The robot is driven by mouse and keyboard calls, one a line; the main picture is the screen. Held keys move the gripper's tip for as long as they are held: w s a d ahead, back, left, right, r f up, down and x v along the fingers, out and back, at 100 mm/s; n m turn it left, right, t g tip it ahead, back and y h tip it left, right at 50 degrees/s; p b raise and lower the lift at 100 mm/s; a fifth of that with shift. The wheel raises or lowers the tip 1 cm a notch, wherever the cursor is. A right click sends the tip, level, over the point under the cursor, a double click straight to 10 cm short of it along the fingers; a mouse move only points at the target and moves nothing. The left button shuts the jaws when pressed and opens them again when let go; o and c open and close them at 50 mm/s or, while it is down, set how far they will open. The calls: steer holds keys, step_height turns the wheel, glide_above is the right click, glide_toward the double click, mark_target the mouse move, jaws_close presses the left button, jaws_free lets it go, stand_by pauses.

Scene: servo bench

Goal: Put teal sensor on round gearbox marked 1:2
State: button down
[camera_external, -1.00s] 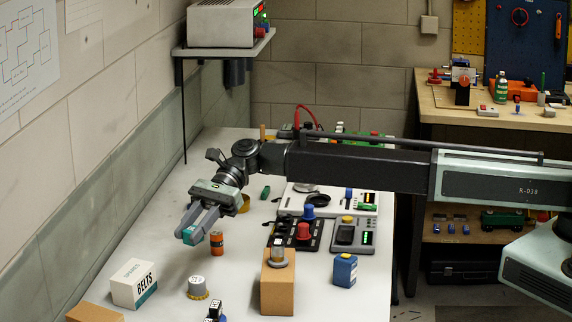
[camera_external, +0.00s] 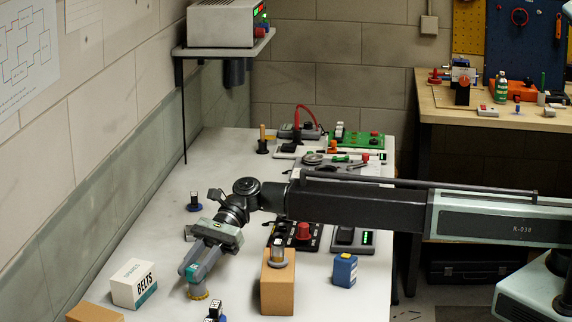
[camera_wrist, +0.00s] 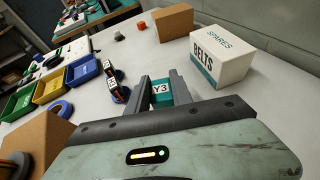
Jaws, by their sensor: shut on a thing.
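My gripper (camera_external: 190,274) is shut on a teal block (camera_external: 193,270), which I take to be the teal sensor. In the wrist view the teal block (camera_wrist: 160,92) sits between the two fingers and shows the label "Y3". A round grey part with a yellow base (camera_external: 199,294) stands on the bench under the fingertips and is mostly hidden by them. I cannot tell whether the block touches it. No "1:2" mark can be read on it, and the wrist view does not clearly show it.
A white belts box (camera_external: 135,284) stands to the left, also in the wrist view (camera_wrist: 222,58). A small black labelled part (camera_external: 214,312) stands close in front. A tan box (camera_external: 278,288) with a round part on top and a blue box (camera_external: 345,270) stand to the right.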

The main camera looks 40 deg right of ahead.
steer(key=c, duration=1.1)
jaws_free()
steer(key=shift+f, duration=0.1)
steer(key=shift+c, duration=0.2)
steer(key=shift+r+p, duration=0.3)
steer(key=p+v, duration=0.4)
steer(key=v, duration=0.8)
steer(key=shift+f, duration=0.2)
steer(key=shift+w, duration=0.1)
